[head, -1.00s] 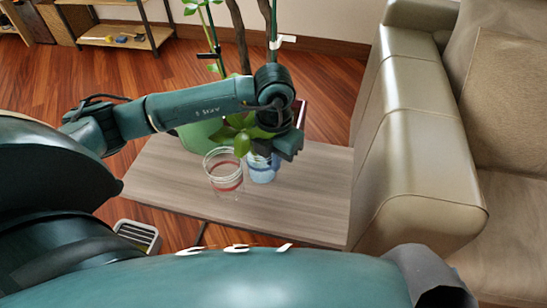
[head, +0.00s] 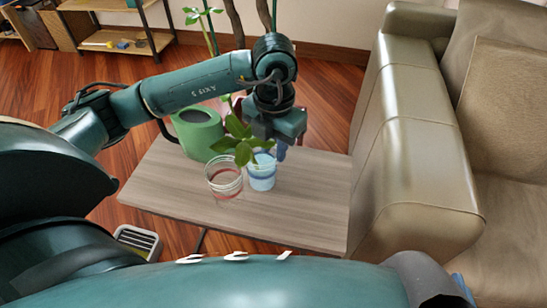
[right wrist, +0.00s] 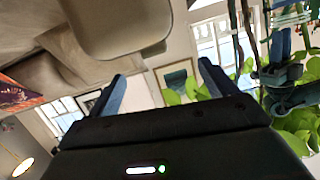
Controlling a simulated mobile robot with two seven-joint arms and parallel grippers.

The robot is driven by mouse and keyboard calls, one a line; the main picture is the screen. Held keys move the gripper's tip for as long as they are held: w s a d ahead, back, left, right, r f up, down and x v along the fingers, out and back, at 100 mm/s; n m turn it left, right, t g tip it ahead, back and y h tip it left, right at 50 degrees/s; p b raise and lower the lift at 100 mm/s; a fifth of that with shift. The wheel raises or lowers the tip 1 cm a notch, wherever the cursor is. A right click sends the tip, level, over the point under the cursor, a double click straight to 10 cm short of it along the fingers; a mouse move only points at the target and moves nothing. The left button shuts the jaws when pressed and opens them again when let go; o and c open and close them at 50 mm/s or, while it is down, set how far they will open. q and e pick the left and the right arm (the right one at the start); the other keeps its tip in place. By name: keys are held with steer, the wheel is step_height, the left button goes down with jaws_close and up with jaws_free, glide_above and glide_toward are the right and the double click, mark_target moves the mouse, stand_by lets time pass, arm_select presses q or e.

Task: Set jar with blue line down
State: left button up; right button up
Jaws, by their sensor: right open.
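The jar with the blue line (head: 262,178) stands upright on the small wood-grain table (head: 165,185). It is clear, with a blue band, and its rim is partly covered by green leaves. A similar jar with a red line (head: 224,183) stands close to its left. My left gripper (head: 275,145) is just above and behind the blue-lined jar. One blue finger shows to the right of the jar's rim; the other is hidden, so its opening is unclear. My right gripper (right wrist: 163,85) is open and empty in the right wrist view, away from the jars.
A green watering can (head: 197,135) stands at the table's back left. Plant leaves (head: 240,145) hang by the left gripper. A beige leather sofa (head: 410,150) borders the table on the right. The table's front and left parts are clear.

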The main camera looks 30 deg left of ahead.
arm_select(q)
step_height(320, 180, up, 4)
steer(key=shift+r, duration=0.2)
steer(key=s+d+f+m+g+h, duration=0.1)
steer(key=s+d+m+g+h, duration=0.3)
steer(key=s+d+h, duration=0.85)
steer(key=s+d+r+n+g+h, duration=0.1)
steer(key=s+d+r+n+h, duration=0.1)
steer(key=d+r+n+h, duration=0.5)
steer(key=w+a+r+n+t+y, duration=0.1)
steer(key=w+a+r+n+t, duration=0.15)
steer(key=n+t, duration=0.8)
steer(key=w+a+r+n+t, duration=0.1)
steer(key=w+a+n+t, duration=0.25)
steer(key=n+t, duration=0.65)
steer(key=s+a+f+n+y, duration=0.1)
steer(key=a+f+n+y, duration=0.3)
steer(key=f, duration=0.5)
steer(key=s+a+f+n+g+y, duration=0.1)
steer(key=a+f+n+y, duration=0.3)
steer(key=f+n+y, duration=0.4)
steer(key=shift+s+a+f+y, duration=0.4)
steer(key=shift+s+f+y, duration=0.25)
steer(key=shift+y, duration=0.3)
arm_select(e)
steer(key=shift+s+d, duration=0.1)
